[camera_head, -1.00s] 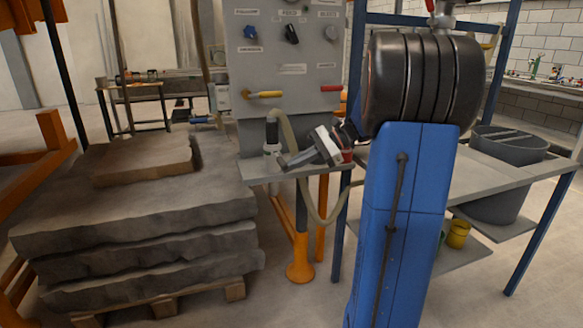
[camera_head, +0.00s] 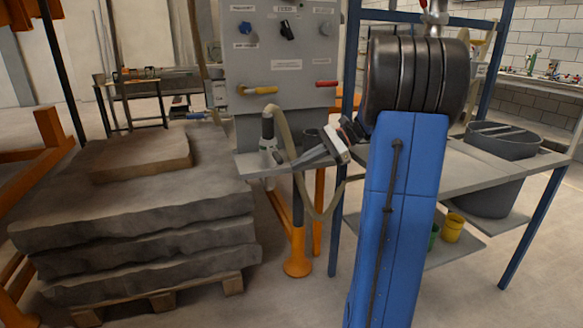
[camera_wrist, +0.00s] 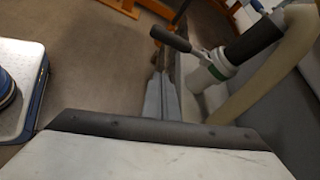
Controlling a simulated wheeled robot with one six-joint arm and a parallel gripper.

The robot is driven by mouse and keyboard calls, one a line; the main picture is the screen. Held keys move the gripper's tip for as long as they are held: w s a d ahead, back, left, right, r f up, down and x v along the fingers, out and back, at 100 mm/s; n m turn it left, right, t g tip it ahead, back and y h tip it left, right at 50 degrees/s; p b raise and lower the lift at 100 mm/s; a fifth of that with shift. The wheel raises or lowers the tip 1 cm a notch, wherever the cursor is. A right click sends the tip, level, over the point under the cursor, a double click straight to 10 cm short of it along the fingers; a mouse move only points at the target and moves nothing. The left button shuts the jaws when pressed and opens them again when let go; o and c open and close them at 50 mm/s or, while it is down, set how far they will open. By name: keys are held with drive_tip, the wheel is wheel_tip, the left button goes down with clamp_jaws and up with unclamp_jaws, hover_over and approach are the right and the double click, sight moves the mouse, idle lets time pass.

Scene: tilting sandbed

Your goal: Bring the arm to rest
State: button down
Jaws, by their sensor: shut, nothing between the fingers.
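My arm's blue link (camera_head: 405,210) rises in the right half of the head view, with a black ribbed joint (camera_head: 415,75) on top. My gripper (camera_head: 284,163) reaches left from behind the link, in front of the grey control panel and over or beside a small grey shelf. Its narrow grey fingers are together and hold nothing. In the wrist view, the shut fingers (camera_wrist: 158,75) point away above the floor. A white-and-green fitting with a black handle (camera_wrist: 215,68) is close to their right; I cannot tell the exact gap. Part of my wrist is hidden behind the blue link.
A beige hose (camera_head: 285,130) loops beside my gripper. The control panel (camera_head: 285,60) has knobs and yellow and red handles. Stacked stone slabs (camera_head: 130,220) stand on a pallet at left. A grey worktable (camera_head: 480,170) with a dark bucket (camera_head: 500,145) is at right.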

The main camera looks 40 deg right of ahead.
drive_tip(key=v, duration=0.3)
drive_tip(key=w+v, duration=0.1)
drive_tip(key=v, duration=0.1)
drive_tip(key=shift+s+d+r, duration=0.15)
drive_tip(key=shift+d+r, duration=0.15)
drive_tip(key=shift+d, duration=0.1)
drive_tip(key=s+a+f+n+g+h, duration=0.2)
drive_tip(key=s+a+n, duration=0.25)
drive_tip(key=a, duration=0.55)
drive_tip(key=s+a+f+n+g+h, duration=0.25)
drive_tip(key=s+a, duration=0.25)
drive_tip(key=a, duration=0.5)
drive_tip(key=s+a+f+n+t+h, duration=0.1)
drive_tip(key=s+a+f+n+h, duration=0.2)
drive_tip(key=s+n, duration=0.3)
drive_tip(key=s+a+f+n+t+h, duration=0.2)
drive_tip(key=s+a+f+n+h, duration=0.1)
drive_tip(key=s, duration=0.8)
drive_tip(key=a+f+n, duration=0.1)
drive_tip(key=n, duration=0.1)
drive_tip(key=shift+n, duration=0.4)
